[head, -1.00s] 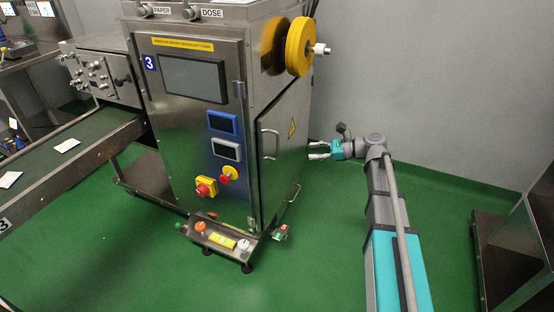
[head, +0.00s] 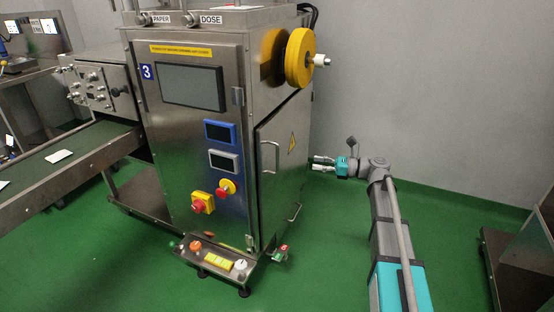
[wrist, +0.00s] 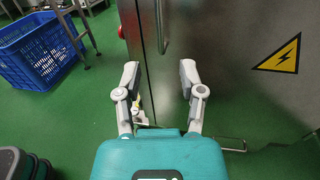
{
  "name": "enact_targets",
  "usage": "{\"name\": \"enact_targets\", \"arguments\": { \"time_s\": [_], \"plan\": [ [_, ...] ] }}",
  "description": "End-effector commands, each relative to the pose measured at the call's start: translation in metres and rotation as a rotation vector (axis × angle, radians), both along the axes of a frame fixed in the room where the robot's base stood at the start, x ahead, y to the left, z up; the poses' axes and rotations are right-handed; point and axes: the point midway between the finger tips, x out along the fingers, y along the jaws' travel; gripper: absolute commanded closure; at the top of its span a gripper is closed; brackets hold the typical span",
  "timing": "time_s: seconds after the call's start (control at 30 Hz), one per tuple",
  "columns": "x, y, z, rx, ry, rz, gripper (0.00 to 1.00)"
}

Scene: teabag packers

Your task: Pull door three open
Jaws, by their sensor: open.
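Door three (head: 284,160) is the steel side door of the machine marked 3, with a yellow warning triangle. It looks slightly ajar at its top edge in the head view, though I cannot be sure. Its upright bar handle (head: 271,158) is near the door's front edge. In the wrist view the door (wrist: 235,80) fills the right, and the handle (wrist: 161,25) is at the top, ahead of the fingers. My gripper (head: 318,163) is to the right of the door in the head view. In the wrist view my gripper (wrist: 158,88) is open, with nothing between its fingers.
A low control box (head: 215,260) with buttons stands at the machine's front foot. A blue crate (wrist: 38,48) stands on the floor at left in the wrist view. A steel table (head: 520,250) is at the right edge. Green floor lies open around my arm.

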Motion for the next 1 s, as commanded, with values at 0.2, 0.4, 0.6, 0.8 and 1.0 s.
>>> {"name": "enact_targets", "arguments": {
  "time_s": [0.2,0.4,0.6,0.8,1.0],
  "plan": [
    [0.001,0.011,0.000,0.000,-0.001,0.002,0.49],
    [0.005,0.032,0.000,-0.001,-0.001,0.003,0.49],
    [0.009,0.062,0.000,-0.001,-0.001,0.003,0.49],
    [0.014,0.091,0.000,-0.001,-0.001,0.003,0.49],
    [0.018,0.117,0.000,-0.001,-0.001,0.003,0.49]
  ]
}}
